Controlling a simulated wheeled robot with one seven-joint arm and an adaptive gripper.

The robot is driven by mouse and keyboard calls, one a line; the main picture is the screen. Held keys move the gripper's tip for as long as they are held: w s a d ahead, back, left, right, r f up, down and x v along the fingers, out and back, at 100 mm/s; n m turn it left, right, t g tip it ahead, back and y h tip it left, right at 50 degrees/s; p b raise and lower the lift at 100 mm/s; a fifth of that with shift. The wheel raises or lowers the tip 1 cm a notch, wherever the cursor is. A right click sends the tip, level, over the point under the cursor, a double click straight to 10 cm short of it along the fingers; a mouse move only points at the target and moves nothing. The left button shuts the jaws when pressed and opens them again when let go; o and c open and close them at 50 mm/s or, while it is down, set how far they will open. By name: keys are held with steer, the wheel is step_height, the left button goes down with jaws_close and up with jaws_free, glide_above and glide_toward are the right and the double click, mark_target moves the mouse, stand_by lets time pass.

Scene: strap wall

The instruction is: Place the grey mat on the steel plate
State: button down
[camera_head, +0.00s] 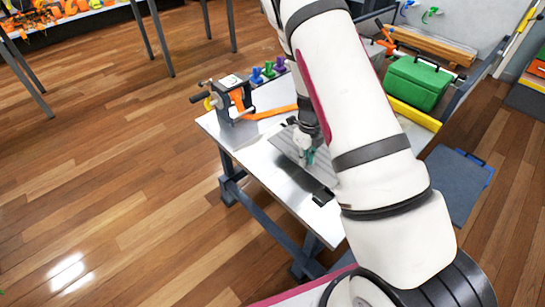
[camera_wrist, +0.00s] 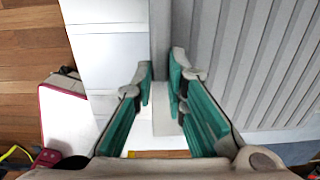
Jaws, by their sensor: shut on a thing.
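The grey mat (camera_head: 288,142) is a flat ribbed sheet above the bench top in the head view. In the wrist view its ribbed face (camera_wrist: 255,55) fills the right side, with a smooth border at its left. My gripper (camera_head: 306,156) has teal finger pads; in the wrist view the pads (camera_wrist: 162,92) are close together at the mat's border, shut on it. A shiny pale surface (camera_head: 267,168) lies below and beside the mat; I cannot clearly tell the steel plate from the bench top. My arm hides part of the bench and of the mat's right side.
A vise-like device (camera_head: 232,97) stands at the bench's back left, near an orange strap (camera_head: 268,113) and small coloured pieces (camera_head: 268,71). A green box (camera_head: 416,82) stands right of my arm. A blue-grey panel (camera_head: 453,182) lies low at right. The left floor is clear.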

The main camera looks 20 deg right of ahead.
steer(key=w+a, duration=0.2)
steer(key=a, duration=0.2)
steer(key=w+a+f+b, duration=0.1)
steer(key=w+a, duration=0.1)
steer(key=a, duration=0.1)
steer(key=w+a, duration=0.3)
steer(key=a, duration=0.1)
steer(key=shift+a+f+b, duration=0.15)
steer(key=shift+a+b, duration=0.15)
steer(key=shift+a, duration=0.05)
steer(key=shift+w+a+f, duration=0.1)
step_height(320, 180, down, 4)
steer(key=shift+r+b, duration=0.25)
steer(key=shift+b, duration=0.3)
steer(key=shift+r, duration=0.1)
steer(key=c, duration=2)
jaws_free()
steer(key=shift+c, duration=0.2)
steer(key=o, duration=0.4)
steer(key=shift+o, duration=0.2)
